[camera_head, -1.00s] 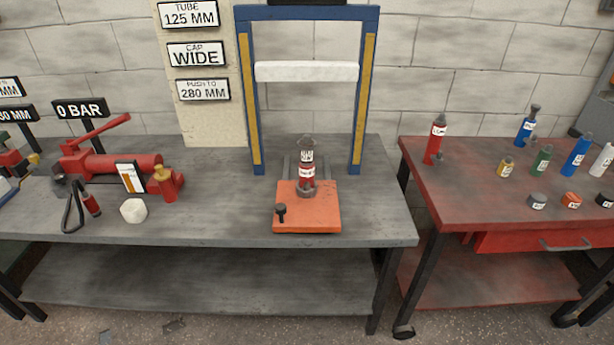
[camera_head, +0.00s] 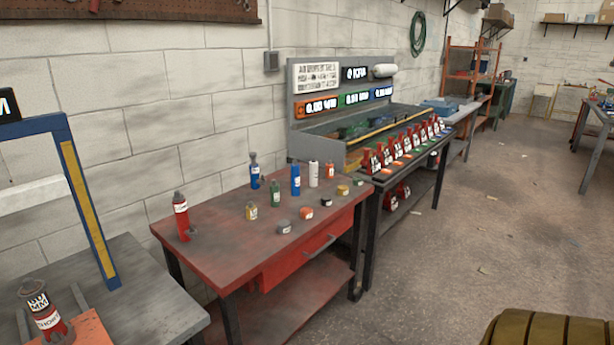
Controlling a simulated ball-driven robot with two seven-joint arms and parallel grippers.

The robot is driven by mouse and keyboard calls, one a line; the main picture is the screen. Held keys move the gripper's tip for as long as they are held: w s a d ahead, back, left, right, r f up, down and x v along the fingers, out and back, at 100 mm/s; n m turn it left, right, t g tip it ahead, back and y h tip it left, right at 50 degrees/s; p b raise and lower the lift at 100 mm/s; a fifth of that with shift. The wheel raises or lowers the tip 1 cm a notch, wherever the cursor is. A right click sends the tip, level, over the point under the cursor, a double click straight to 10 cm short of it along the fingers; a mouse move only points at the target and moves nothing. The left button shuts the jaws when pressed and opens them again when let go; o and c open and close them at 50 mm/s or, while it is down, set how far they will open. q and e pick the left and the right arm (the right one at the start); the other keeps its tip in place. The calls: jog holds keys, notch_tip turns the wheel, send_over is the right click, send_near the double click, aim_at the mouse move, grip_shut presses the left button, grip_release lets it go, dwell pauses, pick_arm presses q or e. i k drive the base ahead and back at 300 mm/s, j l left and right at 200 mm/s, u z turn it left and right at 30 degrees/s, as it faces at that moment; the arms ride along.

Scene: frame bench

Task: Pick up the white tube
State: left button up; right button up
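The white tube (camera_head: 314,174) stands upright on the red table (camera_head: 215,262), toward its far right part. It is between a blue tube (camera_head: 296,180) on its left and a small orange-red tube (camera_head: 330,169) on its right. Nothing touches it that I can make out. Neither of my grippers is in view.
On the red table are also a red bottle jack (camera_head: 182,217), a green tube (camera_head: 275,193), a yellow tube (camera_head: 252,211) and several small caps. The grey bench (camera_head: 138,296) with the blue press frame (camera_head: 95,215) is at left. Open floor (camera_head: 450,240) lies right.

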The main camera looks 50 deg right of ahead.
aim_at(313, 164)
jog(key=z, duration=1.55)
jog(key=i+l, duration=0.65)
jog(key=l, duration=0.1)
